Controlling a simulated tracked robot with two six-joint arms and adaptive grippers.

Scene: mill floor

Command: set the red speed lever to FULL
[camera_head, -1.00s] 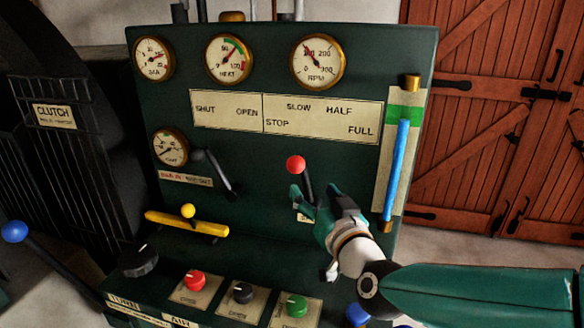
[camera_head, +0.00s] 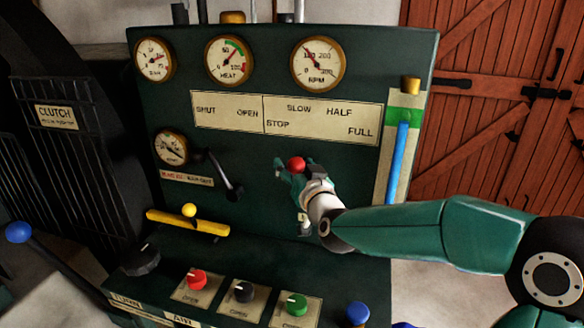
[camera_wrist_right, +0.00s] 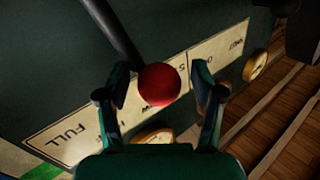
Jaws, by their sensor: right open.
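The red speed lever's ball knob (camera_head: 296,164) is below the SLOW and STOP marks of the label plate (camera_head: 322,119). FULL is at that plate's lower right. My right gripper (camera_head: 295,170) is at the knob, its open fingers around it and hiding most of the lever's rod. In the right wrist view the red knob (camera_wrist_right: 159,84) lies between the two spread fingers (camera_wrist_right: 163,92), nearer the left one. Its dark rod runs to the upper left. I cannot tell whether a finger touches the knob. My left gripper is out of view.
Left of the red lever is a black-handled lever (camera_head: 225,175). A yellow bar handle (camera_head: 188,222) is lower left. Red (camera_head: 196,279), black (camera_head: 243,291) and green (camera_head: 296,304) knobs sit on the front ledge. A blue sight tube (camera_head: 398,160) stands to the right.

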